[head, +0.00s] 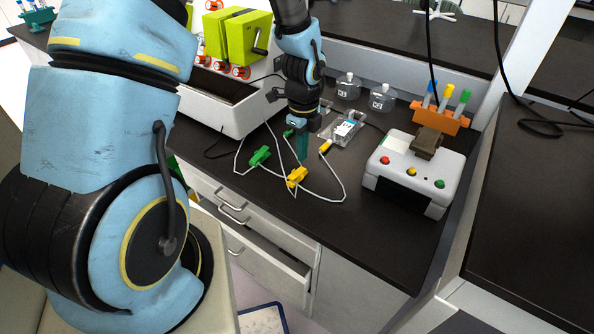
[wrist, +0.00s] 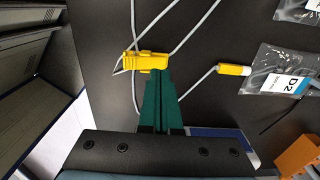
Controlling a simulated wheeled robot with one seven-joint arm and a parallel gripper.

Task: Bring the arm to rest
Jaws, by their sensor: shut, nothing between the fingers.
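My gripper (head: 302,158) hangs from my blue arm over the dark bench, fingers pointing down. Its teal fingers are closed together and hold nothing. In the wrist view the fingertips (wrist: 158,76) overlap the lower edge of a yellow clamp (wrist: 146,61). In the head view this yellow clamp (head: 297,177) lies on the bench just below the fingertips. I cannot tell whether they touch. A white tube runs through the clamp.
A green clamp (head: 260,156) lies on the tubing to the left. A white device (head: 411,170) with coloured buttons and an orange tube rack (head: 440,117) are at right. Below, a drawer (head: 268,252) is ajar.

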